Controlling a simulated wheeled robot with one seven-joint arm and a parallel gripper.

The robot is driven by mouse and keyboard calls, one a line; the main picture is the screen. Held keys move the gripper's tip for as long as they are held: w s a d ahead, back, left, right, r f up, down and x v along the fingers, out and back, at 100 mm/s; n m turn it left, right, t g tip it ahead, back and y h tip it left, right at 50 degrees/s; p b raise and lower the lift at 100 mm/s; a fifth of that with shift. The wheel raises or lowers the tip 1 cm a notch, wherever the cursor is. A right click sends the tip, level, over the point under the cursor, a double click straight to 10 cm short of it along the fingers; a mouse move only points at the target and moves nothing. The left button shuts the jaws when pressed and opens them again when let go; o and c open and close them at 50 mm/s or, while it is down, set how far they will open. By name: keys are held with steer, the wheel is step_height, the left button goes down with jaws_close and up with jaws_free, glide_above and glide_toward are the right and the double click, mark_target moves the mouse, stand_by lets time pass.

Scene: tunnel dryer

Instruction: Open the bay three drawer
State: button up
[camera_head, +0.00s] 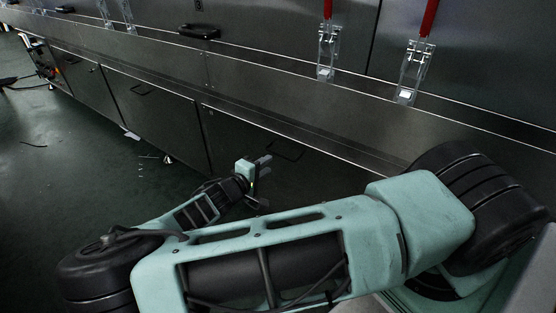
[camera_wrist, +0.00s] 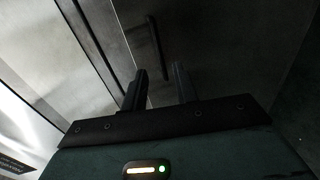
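A dark lower drawer front (camera_head: 235,130) with a thin black bar handle (camera_head: 286,151) is in the head view, just beyond my gripper (camera_head: 265,181). The wrist view shows the handle (camera_wrist: 154,46) as a dark bar on a grey panel (camera_wrist: 195,35), ahead of the fingertips. My gripper (camera_wrist: 160,72) is open, its two fingers apart with nothing between them. The handle appears a short way off, not between the fingers. The drawer looks shut. I cannot read a bay number, and my arm hides the drawer's lower right part.
More lower fronts with handles run left, one (camera_head: 150,108) beside this drawer. Above are a metal ledge (camera_head: 270,85), red-handled latches (camera_head: 327,50) (camera_head: 413,70) and a black door handle (camera_head: 198,32). The dark floor (camera_head: 60,190) at left is mostly clear, with small scraps near the fronts.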

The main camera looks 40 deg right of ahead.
mark_target(278, 157)
steer(key=b+x, duration=0.1)
steer(key=x, duration=0.6)
steer(key=shift+d, duration=0.2)
jaws_close()
